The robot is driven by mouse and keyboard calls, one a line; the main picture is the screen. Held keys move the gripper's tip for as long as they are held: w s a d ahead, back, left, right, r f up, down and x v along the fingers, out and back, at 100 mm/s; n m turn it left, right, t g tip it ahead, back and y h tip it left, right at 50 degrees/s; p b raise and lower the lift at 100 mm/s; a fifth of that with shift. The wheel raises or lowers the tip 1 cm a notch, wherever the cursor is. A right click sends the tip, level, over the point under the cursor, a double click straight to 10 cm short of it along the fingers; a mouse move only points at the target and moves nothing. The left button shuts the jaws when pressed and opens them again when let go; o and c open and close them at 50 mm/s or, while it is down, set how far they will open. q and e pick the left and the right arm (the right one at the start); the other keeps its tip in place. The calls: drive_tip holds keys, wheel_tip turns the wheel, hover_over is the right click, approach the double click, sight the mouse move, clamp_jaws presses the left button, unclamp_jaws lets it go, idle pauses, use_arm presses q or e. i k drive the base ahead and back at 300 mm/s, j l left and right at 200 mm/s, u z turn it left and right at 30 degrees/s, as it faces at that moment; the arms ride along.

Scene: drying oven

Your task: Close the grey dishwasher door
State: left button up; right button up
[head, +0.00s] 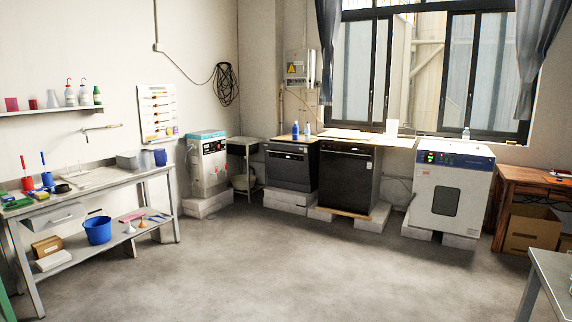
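The grey dishwasher (290,168) stands against the back wall, left of a black appliance, on pale blocks. It is small, with a dark grey front and a control strip along its top. Its door looks upright or nearly so; I cannot tell at this distance whether it is fully shut or slightly ajar. The black appliance (346,182) next to it is taller and has a flat, upright front. Neither of my grippers is in view.
Open grey floor (280,265) lies in front of the appliances. A workbench (95,190) with a blue bucket (97,230) lines the left. A white drying oven (450,190) and wooden desk (535,180) stand right; a table corner (556,270) juts in at lower right.

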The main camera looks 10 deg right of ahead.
sight(287, 167)
drive_tip(key=i+l, duration=0.2)
drive_tip(key=i, duration=4.1)
drive_tip(key=i+l+z, duration=0.1)
drive_tip(key=i+l, duration=0.15)
drive_tip(key=i, duration=4.05)
drive_tip(key=j, duration=0.1)
